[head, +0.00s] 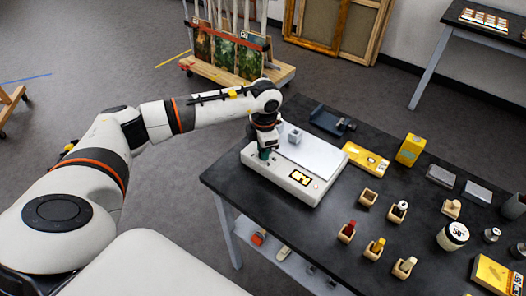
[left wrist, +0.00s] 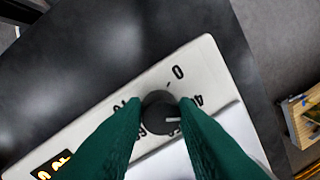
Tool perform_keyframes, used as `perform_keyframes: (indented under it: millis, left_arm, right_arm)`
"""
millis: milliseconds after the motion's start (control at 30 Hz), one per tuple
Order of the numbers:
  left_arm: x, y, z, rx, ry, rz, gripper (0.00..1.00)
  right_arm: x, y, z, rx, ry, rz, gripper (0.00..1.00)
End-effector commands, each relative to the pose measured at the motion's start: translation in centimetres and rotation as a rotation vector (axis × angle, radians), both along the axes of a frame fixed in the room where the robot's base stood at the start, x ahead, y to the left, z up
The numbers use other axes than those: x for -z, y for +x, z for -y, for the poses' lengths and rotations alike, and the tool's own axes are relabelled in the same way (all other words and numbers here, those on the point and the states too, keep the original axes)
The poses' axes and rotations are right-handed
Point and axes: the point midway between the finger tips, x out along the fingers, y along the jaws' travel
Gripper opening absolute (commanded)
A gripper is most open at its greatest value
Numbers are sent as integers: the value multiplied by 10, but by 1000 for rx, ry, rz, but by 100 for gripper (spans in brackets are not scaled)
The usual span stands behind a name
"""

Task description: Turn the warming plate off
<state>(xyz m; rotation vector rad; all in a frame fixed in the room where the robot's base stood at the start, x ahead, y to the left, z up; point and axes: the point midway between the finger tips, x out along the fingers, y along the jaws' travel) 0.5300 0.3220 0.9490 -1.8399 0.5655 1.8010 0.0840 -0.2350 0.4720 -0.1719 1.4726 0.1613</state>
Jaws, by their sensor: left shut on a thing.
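The warming plate (head: 318,153) is a white box with a pale flat top and a small lit display (head: 300,177) at its front. It stands at the left end of the dark table. In the left wrist view its white panel (left wrist: 205,60) carries printed numbers around a dark round knob (left wrist: 160,112). A "0" is printed above the knob. The knob's white mark points right, away from the "0"; the number there is partly hidden. My left gripper (head: 265,153) points down at the panel, its green fingers (left wrist: 160,115) shut on the knob's sides. My right gripper is out of view.
A small grey cube (head: 295,136) is on the plate's top. A dark tool (head: 332,121) lies behind it. A yellow flat box (head: 366,159), a yellow carton (head: 410,150) and several small wooden holders stand to the right. The table's left edge is close to the plate.

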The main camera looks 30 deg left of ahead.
Motion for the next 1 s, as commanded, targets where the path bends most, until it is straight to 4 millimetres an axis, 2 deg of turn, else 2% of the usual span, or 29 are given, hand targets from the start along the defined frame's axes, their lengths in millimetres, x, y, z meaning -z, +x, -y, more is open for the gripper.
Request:
perform_keyframes:
  millis: [400, 1000]
  left_arm:
    - [1, 1, 1, -396, 0, 3, 3]
    - [-1, 3, 1, -941, 0, 3, 3]
  right_arm:
    - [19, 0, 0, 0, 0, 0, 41]
    - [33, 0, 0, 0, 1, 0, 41]
